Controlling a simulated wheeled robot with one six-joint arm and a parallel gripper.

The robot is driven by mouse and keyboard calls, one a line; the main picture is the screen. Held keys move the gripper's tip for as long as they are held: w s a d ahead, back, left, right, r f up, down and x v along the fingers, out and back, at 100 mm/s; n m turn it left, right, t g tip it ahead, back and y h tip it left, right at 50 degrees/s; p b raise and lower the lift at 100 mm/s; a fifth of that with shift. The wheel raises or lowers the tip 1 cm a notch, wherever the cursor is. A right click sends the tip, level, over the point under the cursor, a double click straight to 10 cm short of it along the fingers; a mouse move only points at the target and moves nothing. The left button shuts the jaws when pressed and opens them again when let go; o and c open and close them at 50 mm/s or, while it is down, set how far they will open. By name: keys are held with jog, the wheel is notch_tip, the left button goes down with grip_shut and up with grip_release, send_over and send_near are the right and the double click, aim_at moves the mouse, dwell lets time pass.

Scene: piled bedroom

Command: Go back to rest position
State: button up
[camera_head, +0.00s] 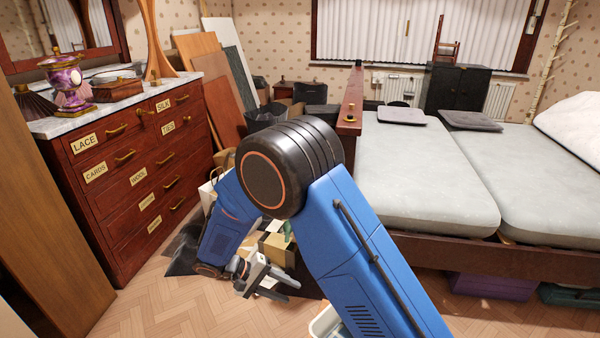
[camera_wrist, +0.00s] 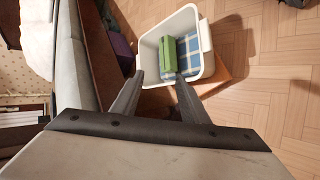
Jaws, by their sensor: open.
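My gripper (camera_head: 270,290) is at the end of my blue arm, low over the floor between the dresser and the bed. In the wrist view my gripper (camera_wrist: 158,82) has its two fingers apart with nothing between them. Beyond the fingertips is a white bin (camera_wrist: 207,62) holding a green item (camera_wrist: 172,53) and a blue checked cloth (camera_wrist: 189,46). A small part of the white bin also shows in the head view (camera_head: 322,324), mostly hidden behind my arm.
A red-brown dresser (camera_head: 125,180) with labelled drawers stands at the left. The bed (camera_head: 425,180) fills the right, with a purple box (camera_head: 492,287) under it. Boxes and boards clutter the floor behind my arm. Bare parquet (camera_head: 150,310) lies at the front left.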

jog(key=s+d+r+m+g+y, duration=0.1)
jog(key=s+d+r+y, duration=0.15)
jog(key=d+r, duration=0.85)
jog(key=s+d+r+m+y, duration=0.15)
jog(key=d+r+y, duration=0.25)
jog(key=d+r, duration=0.6)
jog(key=s+d+r+t+y, duration=0.2)
jog(key=s+d, duration=0.4)
jog(key=s, duration=0.3)
jog(key=s+d+r+m+t+y, duration=0.1)
jog(key=s+d+r+t+y, duration=0.1)
jog(key=s+d+r, duration=0.3)
jog(key=shift+s+d+r+t, duration=0.3)
jog(key=shift+s+d+t, duration=0.35)
jog(key=shift+s, duration=1.45)
jog(key=shift+d, duration=0.1)
